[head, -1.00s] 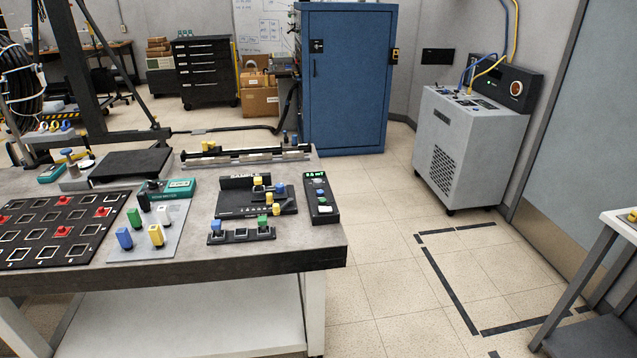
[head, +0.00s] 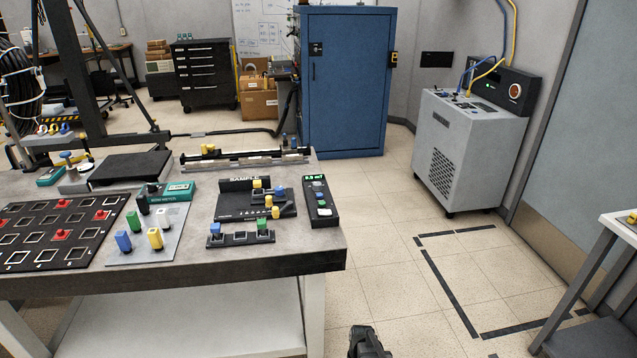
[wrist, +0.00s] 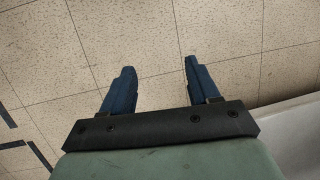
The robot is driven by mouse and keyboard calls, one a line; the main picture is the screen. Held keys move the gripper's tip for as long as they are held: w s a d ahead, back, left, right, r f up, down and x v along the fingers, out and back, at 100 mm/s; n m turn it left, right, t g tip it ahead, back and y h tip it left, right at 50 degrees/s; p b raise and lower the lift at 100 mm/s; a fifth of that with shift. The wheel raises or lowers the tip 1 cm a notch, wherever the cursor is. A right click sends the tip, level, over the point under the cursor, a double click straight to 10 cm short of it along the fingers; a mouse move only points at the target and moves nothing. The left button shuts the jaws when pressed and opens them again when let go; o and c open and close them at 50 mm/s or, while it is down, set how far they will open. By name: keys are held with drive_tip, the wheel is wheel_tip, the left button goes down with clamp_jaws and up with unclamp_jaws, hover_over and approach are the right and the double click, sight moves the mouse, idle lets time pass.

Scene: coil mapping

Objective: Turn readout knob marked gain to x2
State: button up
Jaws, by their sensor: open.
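The readout is a slim black box (head: 321,202) at the right end of the workbench in the head view, with a lit green display at its top. My gripper shows in the wrist view with two blue fingers (wrist: 158,70) spread apart and empty above the floor. In the head view a dark part of my arm shows at the bottom edge, off the bench's right end.
Left of the readout stand a black sample fixture (head: 252,205) and a small rack (head: 240,238) with blue and green pieces. The workbench (head: 290,258) ends just right of the readout. Open tiled floor lies beyond, with a grey cabinet (head: 465,150) farther back.

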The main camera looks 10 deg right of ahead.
drive_tip(key=w+d+r+n+t, duration=0.1)
drive_tip(key=w+d+r+t, duration=0.15)
drive_tip(key=w+r, duration=0.75)
drive_tip(key=w+d+r+n+t+y, duration=0.1)
drive_tip(key=w+d+r, duration=0.35)
drive_tip(key=w, duration=0.95)
drive_tip(key=w+d+r+n+t, duration=0.1)
drive_tip(key=w+r, duration=0.9)
drive_tip(key=w, duration=0.2)
drive_tip(key=n+t, duration=0.2)
drive_tip(key=n, duration=0.4)
approach(317, 184)
drive_tip(key=x, duration=0.8)
drive_tip(key=shift+w+f, duration=0.25)
drive_tip(key=shift+f, duration=0.1)
drive_tip(key=c, duration=1)
